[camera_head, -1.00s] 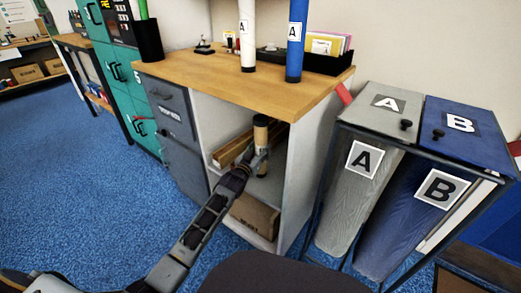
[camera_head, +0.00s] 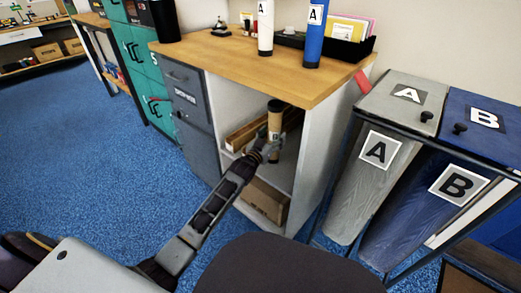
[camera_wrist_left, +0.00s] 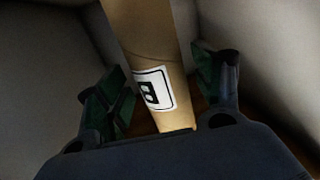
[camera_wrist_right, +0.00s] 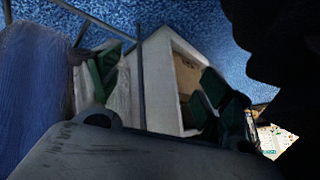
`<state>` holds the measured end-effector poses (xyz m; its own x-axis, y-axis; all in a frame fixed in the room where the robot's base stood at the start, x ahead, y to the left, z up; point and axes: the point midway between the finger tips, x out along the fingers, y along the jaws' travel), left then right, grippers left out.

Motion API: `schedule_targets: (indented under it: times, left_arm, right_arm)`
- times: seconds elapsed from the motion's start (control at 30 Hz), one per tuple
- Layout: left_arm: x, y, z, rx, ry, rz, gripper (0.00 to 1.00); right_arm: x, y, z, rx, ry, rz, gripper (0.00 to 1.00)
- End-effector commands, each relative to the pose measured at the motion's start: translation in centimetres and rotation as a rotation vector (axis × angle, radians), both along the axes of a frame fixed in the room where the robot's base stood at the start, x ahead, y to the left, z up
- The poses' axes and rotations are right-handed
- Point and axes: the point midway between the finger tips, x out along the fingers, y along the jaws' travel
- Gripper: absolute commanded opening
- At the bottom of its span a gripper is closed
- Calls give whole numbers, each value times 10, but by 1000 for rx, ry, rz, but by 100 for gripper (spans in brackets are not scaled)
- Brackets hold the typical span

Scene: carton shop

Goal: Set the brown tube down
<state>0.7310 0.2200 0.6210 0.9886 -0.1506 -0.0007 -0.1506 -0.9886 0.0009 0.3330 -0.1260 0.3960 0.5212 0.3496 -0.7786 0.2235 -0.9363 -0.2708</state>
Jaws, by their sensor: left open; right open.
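The brown tube (camera_head: 275,117) stands upright inside the open compartment of the wooden-topped cabinet, on its shelf. It also shows in the left wrist view (camera_wrist_left: 145,45), with a white label marked B. My left gripper (camera_head: 272,148) is at the tube's lower part. In the left wrist view its green-padded fingers (camera_wrist_left: 163,95) are open on both sides of the tube, with a gap visible at each side. My right gripper (camera_wrist_right: 155,85) is open and empty in the right wrist view.
The compartment's right side panel (camera_head: 323,150) is close to the left gripper. Long brown boxes (camera_head: 248,130) lie beside the tube, and a carton (camera_head: 265,200) sits below. White (camera_head: 265,30) and blue (camera_head: 314,35) tubes stand on top. Grey and blue bins (camera_head: 375,190) are at right.

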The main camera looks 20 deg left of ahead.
Motion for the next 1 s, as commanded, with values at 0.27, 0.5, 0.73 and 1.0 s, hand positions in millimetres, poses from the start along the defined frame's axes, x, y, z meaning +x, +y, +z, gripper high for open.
schedule_targets:
  times: [0.27,0.5,0.73,1.0]
  left_arm:
    - [-23,4,1,0,1,1,68]
    - [-43,7,1,1,0,0,68]
    - [-62,10,0,1,2,0,68]
    - [-84,13,1,1,0,1,68]
  right_arm:
    - [-4,-2,7,-12,15,-4,78]
    - [-5,-2,14,-15,24,-12,78]
    - [-9,-4,21,-33,48,-3,78]
    - [-1,-7,43,-56,49,13,78]
